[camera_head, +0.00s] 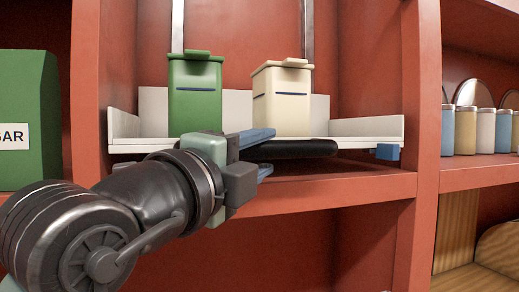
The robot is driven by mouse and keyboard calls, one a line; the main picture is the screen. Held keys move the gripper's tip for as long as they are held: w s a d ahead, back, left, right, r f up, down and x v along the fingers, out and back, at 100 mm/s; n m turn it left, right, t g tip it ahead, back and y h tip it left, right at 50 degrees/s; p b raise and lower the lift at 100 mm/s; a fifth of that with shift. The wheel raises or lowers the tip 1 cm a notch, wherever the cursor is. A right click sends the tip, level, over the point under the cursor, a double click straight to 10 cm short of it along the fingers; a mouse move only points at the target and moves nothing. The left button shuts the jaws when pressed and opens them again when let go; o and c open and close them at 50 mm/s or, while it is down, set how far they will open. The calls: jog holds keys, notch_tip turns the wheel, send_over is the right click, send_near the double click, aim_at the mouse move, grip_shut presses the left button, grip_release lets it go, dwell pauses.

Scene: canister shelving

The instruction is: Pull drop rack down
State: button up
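The drop rack (365,131) is a white tray with low side walls, at the front of the middle bay of the red shelving. A black handle bar (305,149) runs along its front edge. A green lidded canister (195,96) and a cream lidded canister (282,100) stand upright on the rack. My gripper (263,153) is at the left part of the bar, one blue finger above it and one below. The fingers are apart, and a small gap seems to show below the bar. My wrist hides the bar's left end.
Red shelf posts flank the bay, and a red shelf board (330,192) runs below the rack. A large green canister (25,110) stands left. Several small canisters (485,130) stand in the right bay. Metal rails (308,35) rise behind the rack. A small blue block (387,152) sits under its right end.

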jog(key=shift+o, duration=1.4)
jog(key=shift+d, duration=0.1)
jog(key=shift+s, duration=0.15)
jog(key=b+v, duration=0.3)
jog(key=v, duration=0.9)
jog(key=shift+s+a, duration=0.25)
jog(key=s+d+r+n+t+y+p, duration=0.1)
jog(key=d+r+n+t+y+p, duration=0.2)
jog(key=n, duration=0.9)
jog(key=s+d+r+n+t+y+p, duration=0.2)
jog(key=r+n+t+y+p, duration=0.3)
jog(key=n, duration=0.8)
jog(key=shift+d+r+t+y, duration=0.55)
jog(key=shift+r+t+y, duration=0.05)
jog(key=shift+r+t, duration=0.4)
